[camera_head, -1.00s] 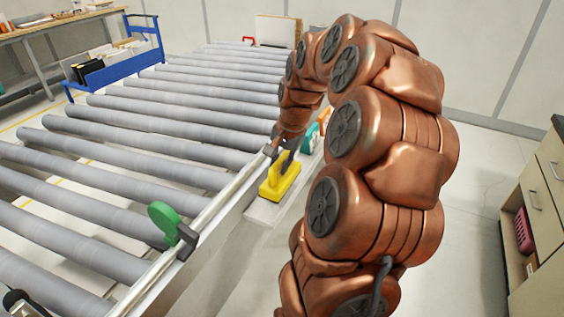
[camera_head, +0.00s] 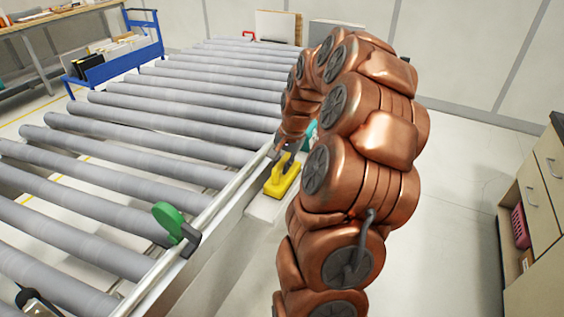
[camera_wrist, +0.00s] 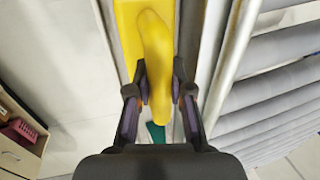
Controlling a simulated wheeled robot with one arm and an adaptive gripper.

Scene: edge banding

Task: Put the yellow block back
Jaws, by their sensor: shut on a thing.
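The yellow block (camera_head: 282,176) has a flat base and a raised handle. In the head view it sits at the light ledge (camera_head: 262,208) along the right side of the roller conveyor; I cannot tell whether its base touches the ledge. In the wrist view the yellow block (camera_wrist: 157,50) shows at the top centre, with its handle between my fingers. My gripper (camera_wrist: 160,85) is shut on that handle. In the head view my arm hides most of the gripper and the ledge behind it.
The roller conveyor (camera_head: 150,135) fills the left, with a metal rail (camera_head: 225,200) along its edge. A green disc (camera_head: 168,220) stands on the rail. A teal thing (camera_wrist: 156,132) lies below the handle in the wrist view. A drawer cabinet (camera_head: 540,210) stands at the right. Open floor lies between.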

